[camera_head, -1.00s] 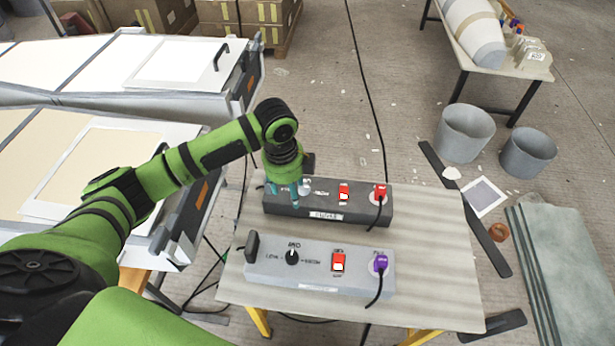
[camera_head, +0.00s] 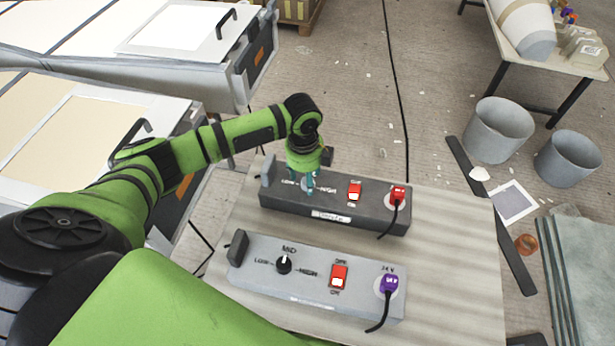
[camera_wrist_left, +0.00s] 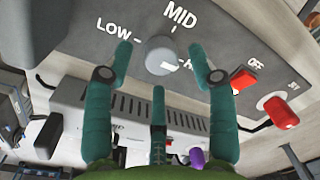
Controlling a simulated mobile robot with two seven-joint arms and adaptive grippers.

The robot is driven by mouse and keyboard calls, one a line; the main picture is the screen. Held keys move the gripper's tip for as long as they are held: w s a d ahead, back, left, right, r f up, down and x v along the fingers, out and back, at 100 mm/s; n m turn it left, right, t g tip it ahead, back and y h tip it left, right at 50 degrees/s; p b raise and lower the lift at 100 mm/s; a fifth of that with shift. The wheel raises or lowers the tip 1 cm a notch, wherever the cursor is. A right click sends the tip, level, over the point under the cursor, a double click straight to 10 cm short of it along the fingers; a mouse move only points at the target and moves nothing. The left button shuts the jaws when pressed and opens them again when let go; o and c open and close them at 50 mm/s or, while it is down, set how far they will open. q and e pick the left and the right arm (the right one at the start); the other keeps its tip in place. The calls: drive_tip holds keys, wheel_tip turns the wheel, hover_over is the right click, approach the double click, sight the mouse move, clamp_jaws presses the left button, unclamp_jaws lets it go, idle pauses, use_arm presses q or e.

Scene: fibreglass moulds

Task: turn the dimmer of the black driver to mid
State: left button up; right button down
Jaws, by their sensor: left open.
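The black driver (camera_head: 348,215) is a dark grey box at the back of the table. Its dimmer is a round grey knob (camera_wrist_left: 160,55) between the printed LOW, MID and HIGH. A white mark on the knob appears to face the HIGH side. My left gripper (camera_head: 309,183) points down over this knob, which it partly hides in the head view. In the left wrist view the gripper (camera_wrist_left: 160,47) is open, with teal fingers on either side of the knob. I cannot tell whether they touch it. My right gripper is not in view.
A light grey driver (camera_head: 320,298) with a black knob and purple plug lies nearer on the table (camera_head: 455,250). The black driver has a red switch (camera_head: 354,191) and red plug (camera_head: 397,193) right of the dimmer. The table's right side is clear.

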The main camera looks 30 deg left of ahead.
use_arm(q)
drive_tip(key=shift+w+f, duration=0.1)
drive_tip(key=shift+f, duration=0.65)
drive_tip(key=c, duration=1.1)
drive_tip(key=shift+c, duration=0.2)
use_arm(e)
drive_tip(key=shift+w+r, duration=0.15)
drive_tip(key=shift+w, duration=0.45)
use_arm(q)
drive_tip(key=shift+d+r+n+p, duration=0.1)
drive_tip(key=shift+r+n+p, duration=0.15)
drive_tip(key=shift+n+p, duration=0.75)
drive_tip(key=n+p, duration=0.3)
drive_tip(key=p, duration=0.1)
drive_tip(key=n+p, duration=0.2)
drive_tip(key=shift+d+n, duration=0.1)
drive_tip(key=shift+n, duration=0.3)
drive_tip(key=n+p, duration=0.3)
drive_tip(key=n, duration=0.2)
drive_tip(key=shift+f+y, duration=0.1)
drive_tip(key=shift+y, duration=0.2)
drive_tip(key=shift+n+p, duration=1.2)
drive_tip(key=shift+n, duration=1.2)
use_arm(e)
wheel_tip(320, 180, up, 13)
use_arm(q)
drive_tip(key=shift+w+f, duration=0.1)
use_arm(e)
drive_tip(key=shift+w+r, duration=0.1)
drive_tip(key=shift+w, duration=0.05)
